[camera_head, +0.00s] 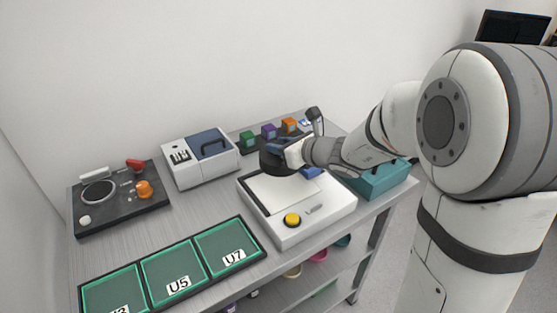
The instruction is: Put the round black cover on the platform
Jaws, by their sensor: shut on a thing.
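The round black cover (272,165) is in my gripper (290,154), which is shut on it near the back of the white device (325,209). The device has a pale, dark-edged flat area (278,194) on top, which may be the platform. The cover overlaps the back of this area in the picture. I cannot tell whether it touches the device or hangs above it. My gripper hides part of the cover.
A yellow button (292,220) is on the device's front. Left are a white and blue box (200,160) and a dark panel (122,203) with a red lever. Green labelled trays (173,270) lie in front. A teal box (382,181) stands right.

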